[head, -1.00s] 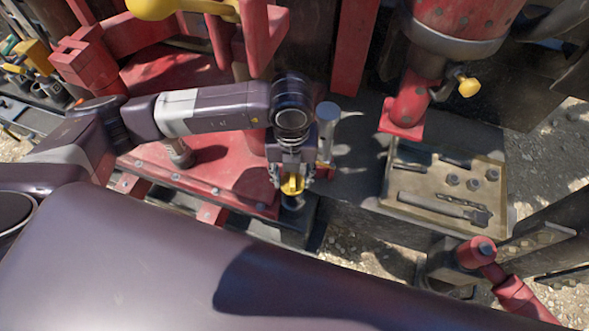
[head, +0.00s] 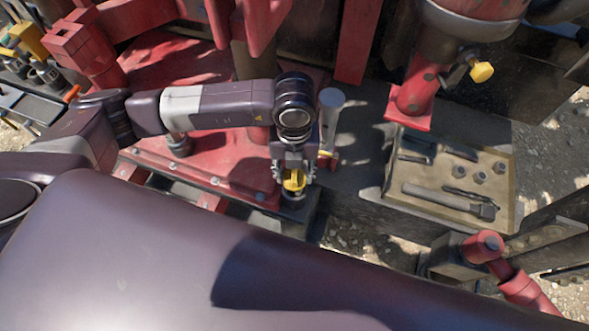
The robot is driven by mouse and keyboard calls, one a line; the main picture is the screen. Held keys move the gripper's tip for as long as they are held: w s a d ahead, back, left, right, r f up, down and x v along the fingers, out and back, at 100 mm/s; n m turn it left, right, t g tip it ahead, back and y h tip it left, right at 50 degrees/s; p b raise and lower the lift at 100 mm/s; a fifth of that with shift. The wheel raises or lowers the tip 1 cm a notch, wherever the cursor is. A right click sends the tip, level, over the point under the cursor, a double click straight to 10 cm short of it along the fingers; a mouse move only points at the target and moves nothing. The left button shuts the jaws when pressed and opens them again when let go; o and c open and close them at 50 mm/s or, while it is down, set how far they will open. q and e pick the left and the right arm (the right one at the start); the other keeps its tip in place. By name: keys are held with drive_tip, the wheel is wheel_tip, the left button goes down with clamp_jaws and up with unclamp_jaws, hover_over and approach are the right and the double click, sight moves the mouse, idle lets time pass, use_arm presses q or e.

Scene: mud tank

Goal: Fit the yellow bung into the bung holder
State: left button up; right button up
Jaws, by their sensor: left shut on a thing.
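The yellow bung (head: 293,183) is between the fingers of my left gripper (head: 294,178), which points down and is shut on it. The bung is seen from above and partly covered by the fingers. A small dark round piece (head: 292,199) shows right beneath it at the edge of the dark ledge; it may be the bung holder. I cannot tell whether the bung touches it or sits in it. My right gripper is not in view.
A pale upright cylinder (head: 330,112) stands close to the right of my left gripper. A red platform (head: 190,165) lies left.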

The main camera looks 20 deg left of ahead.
use_arm(q)
drive_tip(key=shift+f+b, duration=0.75)
drive_tip(key=shift+f, duration=0.6)
drive_tip(key=shift+f+b, duration=1.1)
drive_tip(key=shift+f, duration=0.2)
drive_tip(key=o, duration=1.1)
drive_tip(key=shift+r, duration=0.1)
wheel_tip(320, 180, up, 7)
drive_tip(key=shift+r, duration=0.2)
